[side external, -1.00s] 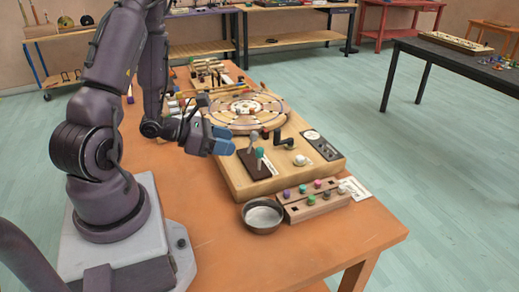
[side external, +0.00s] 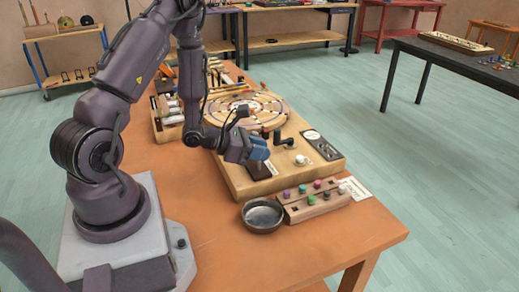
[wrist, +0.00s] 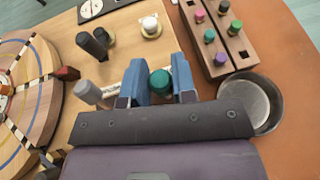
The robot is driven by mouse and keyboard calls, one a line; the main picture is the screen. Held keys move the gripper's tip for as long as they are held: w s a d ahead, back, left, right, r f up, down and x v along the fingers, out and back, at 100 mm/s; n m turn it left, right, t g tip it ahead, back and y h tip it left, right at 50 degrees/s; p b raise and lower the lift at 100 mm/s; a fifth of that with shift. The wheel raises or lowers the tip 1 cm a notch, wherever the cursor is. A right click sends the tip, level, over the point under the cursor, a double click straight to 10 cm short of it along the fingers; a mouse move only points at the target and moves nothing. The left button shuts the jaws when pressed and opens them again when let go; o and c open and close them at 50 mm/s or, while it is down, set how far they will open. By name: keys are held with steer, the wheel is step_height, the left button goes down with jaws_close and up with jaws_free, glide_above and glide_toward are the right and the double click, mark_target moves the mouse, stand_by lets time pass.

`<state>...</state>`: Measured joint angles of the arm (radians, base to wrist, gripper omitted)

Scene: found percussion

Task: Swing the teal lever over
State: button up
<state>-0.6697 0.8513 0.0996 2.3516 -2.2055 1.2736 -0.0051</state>
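The teal lever's round knob (wrist: 160,82) shows in the wrist view between the two blue fingers of my gripper (wrist: 160,78). The fingers are apart, with a visible gap on each side of the knob. In the side view my gripper (side external: 258,150) is low over the lever plate on the wooden board (side external: 235,185) and hides the teal lever. A grey-knobbed lever (wrist: 88,92) stands just left of the fingers in the wrist view.
A black crank handle (side external: 280,138) and a white knob (side external: 300,160) are close by on the board. A wooden block with coloured pegs (side external: 312,203) and a metal bowl (side external: 263,215) sit in front. A round wooden disc (side external: 232,108) lies behind.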

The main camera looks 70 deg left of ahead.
jaws_close()
steer(key=shift+s+f+t, duration=0.25)
steer(key=shift+s+t, duration=0.45)
steer(key=shift+t, duration=0.4)
steer(key=shift+s+m+t+h, duration=0.4)
steer(key=shift+s+t, duration=0.2)
steer(key=shift+t, duration=0.4)
steer(key=o, duration=0.5)
jaws_free()
steer(key=s, duration=0.4)
steer(key=s+a, duration=0.1)
steer(key=s, duration=0.3)
steer(key=s+a, duration=0.1)
steer(key=s, duration=0.3)
steer(key=shift+s+a, duration=0.2)
steer(key=shift+s, duration=0.2)
